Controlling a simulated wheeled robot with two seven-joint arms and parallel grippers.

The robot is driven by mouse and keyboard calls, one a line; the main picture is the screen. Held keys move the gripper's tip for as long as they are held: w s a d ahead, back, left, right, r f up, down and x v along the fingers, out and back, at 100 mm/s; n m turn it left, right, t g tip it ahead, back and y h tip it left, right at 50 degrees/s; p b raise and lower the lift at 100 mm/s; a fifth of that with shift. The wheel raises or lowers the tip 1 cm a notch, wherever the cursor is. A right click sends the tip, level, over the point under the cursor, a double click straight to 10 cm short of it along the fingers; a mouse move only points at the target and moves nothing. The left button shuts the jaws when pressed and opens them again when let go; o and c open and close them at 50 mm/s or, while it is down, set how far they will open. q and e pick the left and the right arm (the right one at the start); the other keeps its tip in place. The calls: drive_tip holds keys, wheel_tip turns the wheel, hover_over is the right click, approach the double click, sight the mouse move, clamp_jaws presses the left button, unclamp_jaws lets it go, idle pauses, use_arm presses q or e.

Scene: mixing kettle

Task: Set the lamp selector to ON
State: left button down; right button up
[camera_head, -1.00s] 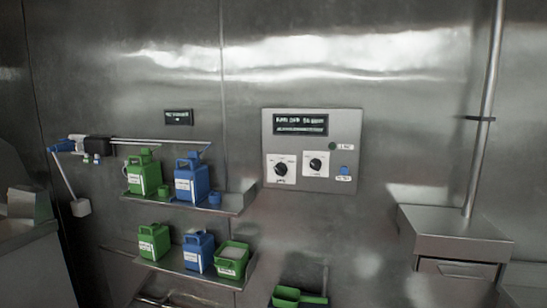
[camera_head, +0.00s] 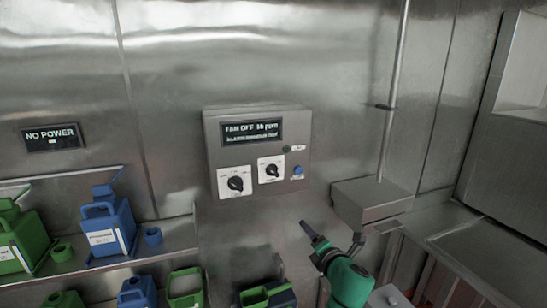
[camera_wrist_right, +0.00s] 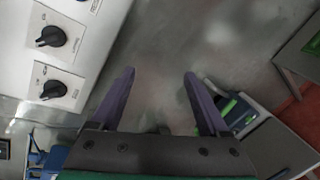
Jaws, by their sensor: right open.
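I cannot read which one is the lamp selector. In the right wrist view, two knobs show at the left, an upper knob (camera_wrist_right: 51,37) and a lower knob (camera_wrist_right: 53,89). My right gripper (camera_head: 308,231) is right of and below the panel, apart from it. Its fingers (camera_wrist_right: 159,74) are open and empty. My left gripper is not in view.
A blue button (camera_head: 297,171) is at the panel's lower right. A steel box (camera_head: 372,196) juts out on the right. Shelves with green and blue jugs (camera_head: 105,230) are at the left. A NO POWER sign (camera_head: 53,137) hangs above them.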

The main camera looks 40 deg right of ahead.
sight(276, 172)
drive_tip(key=a+r+n+t+p, duration=0.1)
drive_tip(key=a+r+n+t, duration=0.15)
drive_tip(key=r, duration=0.55)
drive_tip(key=a+r+n+t, duration=0.15)
drive_tip(key=a+r, duration=0.25)
drive_tip(key=r, duration=0.4)
drive_tip(key=shift+g+y, duration=0.3)
drive_tip(key=shift+g, duration=0.1)
drive_tip(key=x, duration=1.4)
drive_tip(key=shift+w+d+f, duration=0.2)
drive_tip(key=shift+w+f, duration=0.05)
drive_tip(key=shift+f, duration=0.15)
